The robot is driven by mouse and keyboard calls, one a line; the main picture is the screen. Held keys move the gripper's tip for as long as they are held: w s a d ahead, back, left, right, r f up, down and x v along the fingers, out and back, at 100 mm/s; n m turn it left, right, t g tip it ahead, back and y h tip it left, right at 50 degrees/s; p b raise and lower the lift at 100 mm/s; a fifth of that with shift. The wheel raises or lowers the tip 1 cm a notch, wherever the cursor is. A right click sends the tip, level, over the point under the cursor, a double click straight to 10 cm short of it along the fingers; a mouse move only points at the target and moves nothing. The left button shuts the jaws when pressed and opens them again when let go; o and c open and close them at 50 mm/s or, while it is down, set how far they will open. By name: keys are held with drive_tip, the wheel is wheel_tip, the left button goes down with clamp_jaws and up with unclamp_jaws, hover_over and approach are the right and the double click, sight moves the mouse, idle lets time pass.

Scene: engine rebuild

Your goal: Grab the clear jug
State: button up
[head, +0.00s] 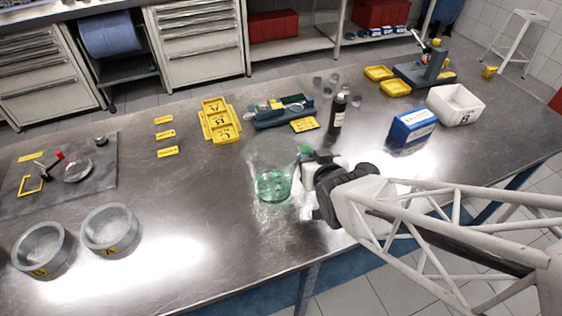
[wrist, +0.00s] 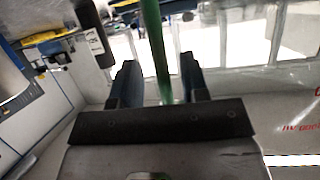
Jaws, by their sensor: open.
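The clear jug (head: 272,165) stands upright on the metal bench, with green at its bottom and a green handle (head: 305,151) on its right side. My gripper (head: 308,172) is at the jug's right side, by the handle. In the wrist view my gripper (wrist: 159,85) is open, with a green bar (wrist: 158,45), which looks like the jug's handle, between its two fingers. I cannot tell whether either finger touches it. Clear wall with red print (wrist: 301,128) shows at the right of the wrist view. The handle's lower part is hidden by my gripper.
A blue box (head: 413,126) and a white bin (head: 455,104) stand right. Two grey rings (head: 109,229) (head: 42,249) lie left.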

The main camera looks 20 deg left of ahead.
drive_tip(key=shift+c, duration=0.4)
clamp_jaws()
drive_tip(key=shift+r, duration=1.8)
drive_tip(key=s+d+r, duration=0.1)
drive_tip(key=s+d, duration=0.8)
drive_tip(key=s, duration=0.3)
drive_tip(key=shift+s+r, duration=0.2)
drive_tip(key=shift+s, duration=0.15)
drive_tip(key=shift+s+d, duration=0.15)
drive_tip(key=shift+d, duration=0.05)
idle(0.5)
